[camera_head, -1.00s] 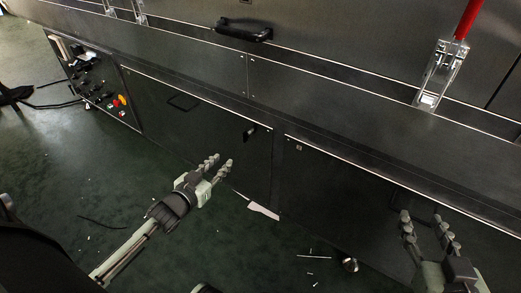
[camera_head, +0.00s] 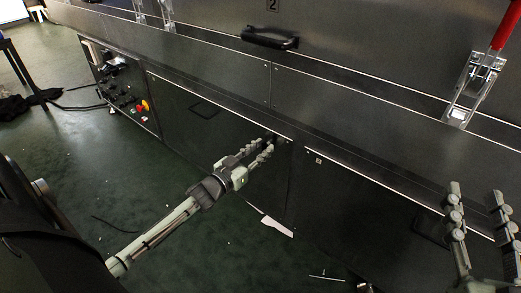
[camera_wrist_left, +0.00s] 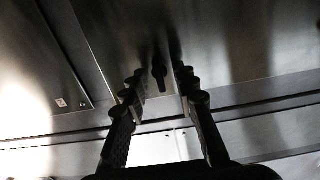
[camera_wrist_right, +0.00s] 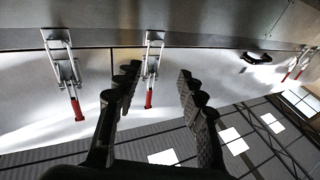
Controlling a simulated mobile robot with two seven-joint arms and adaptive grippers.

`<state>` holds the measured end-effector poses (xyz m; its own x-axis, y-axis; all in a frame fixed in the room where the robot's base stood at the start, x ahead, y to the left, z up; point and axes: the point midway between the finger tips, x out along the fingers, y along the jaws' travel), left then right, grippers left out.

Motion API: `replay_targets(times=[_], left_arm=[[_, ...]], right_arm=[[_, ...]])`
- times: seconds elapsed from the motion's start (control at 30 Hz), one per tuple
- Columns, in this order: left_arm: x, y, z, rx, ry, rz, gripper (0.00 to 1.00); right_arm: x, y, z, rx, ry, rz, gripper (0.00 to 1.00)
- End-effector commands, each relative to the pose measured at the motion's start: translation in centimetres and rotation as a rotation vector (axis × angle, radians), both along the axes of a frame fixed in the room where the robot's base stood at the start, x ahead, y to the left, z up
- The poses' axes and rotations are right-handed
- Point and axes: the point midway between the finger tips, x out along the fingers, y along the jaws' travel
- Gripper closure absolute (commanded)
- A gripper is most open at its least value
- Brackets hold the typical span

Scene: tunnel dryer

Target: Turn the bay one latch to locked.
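A small dark latch (camera_head: 279,140) sits near the upper right corner of the lower left door panel (camera_head: 190,128). In the head view it is partly hidden by my left gripper (camera_head: 268,147), whose fingertips are at it. In the left wrist view the latch (camera_wrist_left: 159,72) is a slim black turn handle, pointing along the fingers, between the two fingertips (camera_wrist_left: 161,78). The left fingers are apart on either side of it; contact cannot be told. My right gripper (camera_head: 476,195) is open and empty in front of the right side of the machine.
A control panel (camera_head: 125,88) with knobs and a red-yellow button is at the left. Red-handled clamps (camera_head: 474,85) and a black handle (camera_head: 270,38) are above. A white scrap (camera_head: 276,225) lies on the green floor below the latch.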

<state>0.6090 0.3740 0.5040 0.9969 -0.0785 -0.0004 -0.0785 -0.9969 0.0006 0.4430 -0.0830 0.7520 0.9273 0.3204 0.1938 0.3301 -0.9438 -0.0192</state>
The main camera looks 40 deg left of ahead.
Motion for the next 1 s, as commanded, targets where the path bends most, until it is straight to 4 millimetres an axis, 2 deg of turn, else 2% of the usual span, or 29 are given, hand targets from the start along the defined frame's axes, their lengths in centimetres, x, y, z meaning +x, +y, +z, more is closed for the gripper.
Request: replay_targets(times=[0.17, 0.4, 0.87, 1.0], left_arm=[[0.0, 0.0, 0.0, 0.000, 0.000, 0.000, 0.72], [0.0, 0.0, 0.0, 0.000, 0.000, 0.000, 1.00], [0.0, 0.0, 0.1, 0.036, -0.003, 0.000, 1.00], [0.0, 0.0, 0.2, 0.100, -0.009, 0.001, 1.00]], right_arm=[[0.0, 0.0, 0.0, 0.000, 0.000, 0.000, 0.60], [0.0, 0.0, 0.0, 0.000, 0.000, 0.000, 0.60], [0.1, 0.0, -0.2, -0.008, 0.016, -0.001, 0.60], [0.5, -0.8, -1.9, -0.045, 0.085, -0.018, 0.60]])
